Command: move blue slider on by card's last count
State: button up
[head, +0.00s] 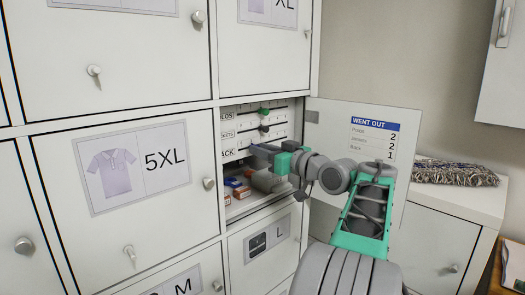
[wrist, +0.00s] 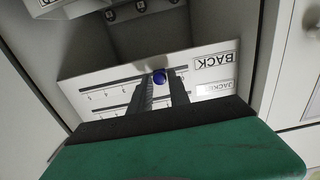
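The blue slider (wrist: 159,77) is a round knob on the slider board (wrist: 118,75), on the row labelled BACK in the wrist view. My gripper (wrist: 159,80) has a finger on each side of the knob, and the knob fills the narrow gap between the tips. In the head view my gripper (head: 256,148) reaches into the open locker at the lowest row and hides the knob. The card (head: 372,138), headed WENT OUT, hangs on the open door; its small names are hard to read, and its counts are 2, 2 and, last, 1.
A green slider (head: 264,111) and a dark slider (head: 264,128) sit on the rows above. Small orange and blue boxes (head: 238,188) lie on the locker floor below. A woven cloth (head: 450,172) lies on a cabinet at right.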

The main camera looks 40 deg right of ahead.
grip_shut()
dwell(1.0)
